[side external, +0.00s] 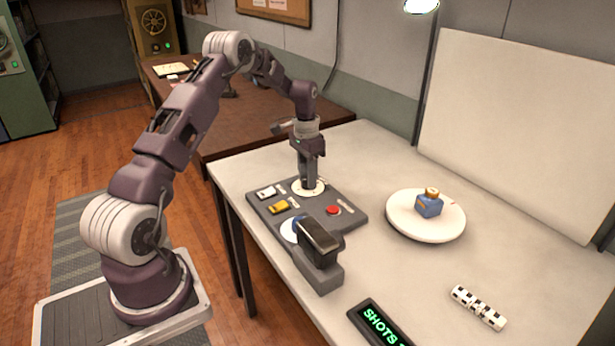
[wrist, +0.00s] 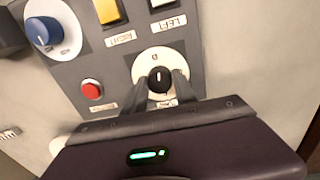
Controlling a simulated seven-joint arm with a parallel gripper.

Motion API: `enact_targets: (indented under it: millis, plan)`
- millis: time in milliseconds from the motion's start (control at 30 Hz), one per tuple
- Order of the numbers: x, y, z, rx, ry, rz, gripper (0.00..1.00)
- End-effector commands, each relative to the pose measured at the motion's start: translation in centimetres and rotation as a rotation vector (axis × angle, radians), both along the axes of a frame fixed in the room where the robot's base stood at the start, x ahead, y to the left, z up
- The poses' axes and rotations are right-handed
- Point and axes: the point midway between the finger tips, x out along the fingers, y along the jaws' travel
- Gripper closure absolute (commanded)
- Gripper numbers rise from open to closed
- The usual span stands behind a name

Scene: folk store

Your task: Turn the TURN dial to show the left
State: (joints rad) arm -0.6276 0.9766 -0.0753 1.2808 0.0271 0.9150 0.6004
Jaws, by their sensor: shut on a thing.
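The TURN dial is a black knob (wrist: 160,79) on a round white plate (wrist: 148,62), set in a grey control panel (side external: 348,216). My gripper (side external: 308,183) points straight down onto this dial at the panel's far end. In the wrist view, its two fingers (wrist: 161,88) stand on either side of the black knob and are shut on it. A white pointer line on the knob points roughly up in the wrist view, towards a small mark on the plate. The lettering below the dial is partly hidden by my gripper.
The panel also has a white switch (side external: 266,193), a yellow switch (side external: 279,207), a red button (side external: 333,210) and a blue dial (wrist: 43,33). A dark boxy device (side external: 319,243) stands at the near end. A white round plate (side external: 402,225) holds a small blue object (side external: 429,206).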

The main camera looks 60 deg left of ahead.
Motion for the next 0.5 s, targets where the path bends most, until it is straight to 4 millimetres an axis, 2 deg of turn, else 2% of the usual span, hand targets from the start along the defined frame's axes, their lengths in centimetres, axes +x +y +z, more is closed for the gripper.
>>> enact_targets:
  millis: [500]
  plan:
    - [0.18, 0.05, 0.08, 0.002, -0.004, -0.485, 1.0]
